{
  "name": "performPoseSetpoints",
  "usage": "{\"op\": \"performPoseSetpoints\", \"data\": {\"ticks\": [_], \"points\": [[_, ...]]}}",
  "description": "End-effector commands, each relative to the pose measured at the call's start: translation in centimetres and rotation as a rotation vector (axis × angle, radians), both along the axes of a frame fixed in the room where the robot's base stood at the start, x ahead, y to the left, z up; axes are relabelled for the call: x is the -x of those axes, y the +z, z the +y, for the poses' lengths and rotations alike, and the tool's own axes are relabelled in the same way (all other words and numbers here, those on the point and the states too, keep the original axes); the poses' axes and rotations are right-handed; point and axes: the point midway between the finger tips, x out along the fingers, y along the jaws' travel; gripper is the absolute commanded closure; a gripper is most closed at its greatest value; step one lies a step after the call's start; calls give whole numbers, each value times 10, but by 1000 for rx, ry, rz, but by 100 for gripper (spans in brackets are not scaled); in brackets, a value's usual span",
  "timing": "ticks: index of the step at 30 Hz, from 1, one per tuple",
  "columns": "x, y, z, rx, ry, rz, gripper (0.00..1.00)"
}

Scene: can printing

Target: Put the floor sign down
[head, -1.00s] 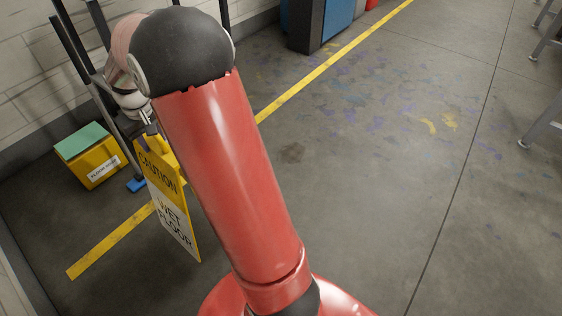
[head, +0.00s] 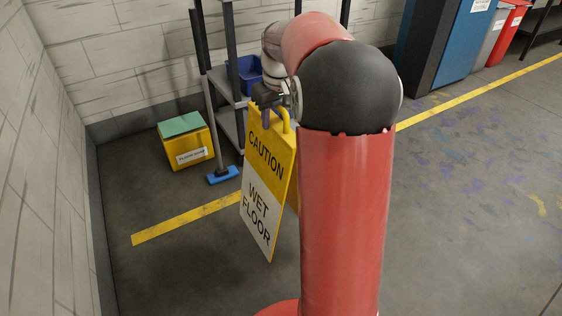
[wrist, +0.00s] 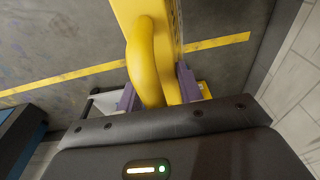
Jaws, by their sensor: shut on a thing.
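The floor sign (head: 258,195) is a yellow and white folding board reading "CAUTION WET FLOOR". It hangs upright and slightly tilted left of my red arm in the head view. My gripper (head: 266,100) is at its top, shut on the yellow handle. In the wrist view the two purple fingers of my gripper (wrist: 157,88) lie on either side of the yellow handle of the sign (wrist: 146,62). My arm hides part of the sign's right side. I cannot tell for certain whether its lower edge touches the floor.
A yellow box with a green top (head: 186,145) stands by the wall, beside a blue mop head (head: 223,174). A dark shelf rack (head: 228,110) with a blue bin (head: 246,72) is behind the sign. A yellow floor line (head: 185,220) runs past. Floor in front is clear.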

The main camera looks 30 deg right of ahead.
Motion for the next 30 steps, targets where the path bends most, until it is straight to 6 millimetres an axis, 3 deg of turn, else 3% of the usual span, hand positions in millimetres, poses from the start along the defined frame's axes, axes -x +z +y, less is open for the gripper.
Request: {"op": "performPoseSetpoints", "data": {"ticks": [3, 10, 20, 27, 30], "points": [[0, -32, 0, 0, 0, 1, 100], [0, -80, 0, 0, 0, 0, 100], [-1, -103, 0, 1, 0, -3, 100], [-1, -136, 0, 1, 0, -2, 100], [-1, -140, 0, 1, 0, -3, 100]]}}
